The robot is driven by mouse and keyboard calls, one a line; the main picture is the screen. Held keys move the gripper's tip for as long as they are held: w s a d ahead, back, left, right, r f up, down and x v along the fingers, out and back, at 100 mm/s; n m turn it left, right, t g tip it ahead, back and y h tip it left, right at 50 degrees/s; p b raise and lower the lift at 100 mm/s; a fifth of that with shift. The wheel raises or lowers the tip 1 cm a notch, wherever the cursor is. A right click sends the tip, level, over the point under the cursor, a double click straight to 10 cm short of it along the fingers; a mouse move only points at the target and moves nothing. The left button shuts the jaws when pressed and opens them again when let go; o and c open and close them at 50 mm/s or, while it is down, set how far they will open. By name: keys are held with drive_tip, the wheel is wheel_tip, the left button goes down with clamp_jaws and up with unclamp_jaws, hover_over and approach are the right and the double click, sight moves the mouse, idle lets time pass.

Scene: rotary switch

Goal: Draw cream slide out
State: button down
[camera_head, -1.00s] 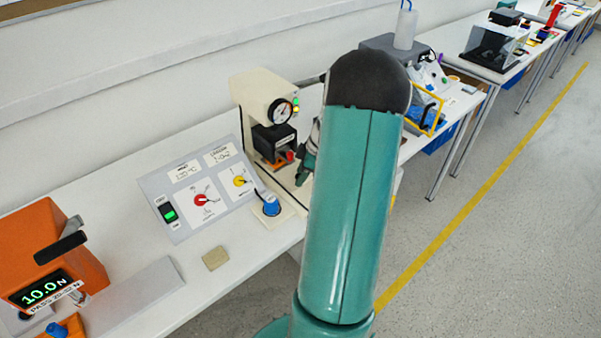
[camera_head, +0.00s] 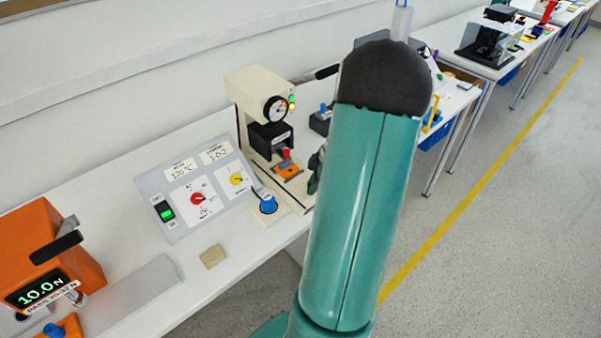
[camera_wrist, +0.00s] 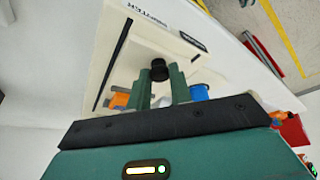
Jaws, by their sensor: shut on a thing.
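The cream press (camera_head: 250,92) stands on the bench with a dial gauge and a black head. An orange piece with a red knob (camera_head: 287,170) sits in front of the black head, low on the press. In the wrist view a cream surface (camera_wrist: 142,55) with a black slot and labels lies beyond my fingers; I cannot tell where the slide ends and the base begins. My gripper (camera_wrist: 160,82) is shut on a black knob (camera_wrist: 159,68). In the head view my arm mostly hides my gripper (camera_head: 316,170), right of the orange piece.
A sloped control panel (camera_head: 195,190) with red and yellow knobs stands left of the press. A blue knob (camera_head: 267,204) is in front of it. An orange tester (camera_head: 50,255) and a small tan block (camera_head: 212,256) are further left.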

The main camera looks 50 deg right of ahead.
drive_tip(key=s, duration=0.2)
drive_tip(key=s+a, duration=0.1)
drive_tip(key=s, duration=0.2)
drive_tip(key=shift+s+a, duration=0.1)
drive_tip(key=shift+s, duration=0.3)
drive_tip(key=c, duration=1.3)
unclamp_jaws()
drive_tip(key=shift+s, duration=0.15)
drive_tip(key=shift+o, duration=0.2)
drive_tip(key=shift+w, duration=0.25)
drive_tip(key=v, duration=1.3)
drive_tip(key=shift+s+r, duration=0.15)
drive_tip(key=shift+r, duration=0.25)
drive_tip(key=shift+a, duration=0.1)
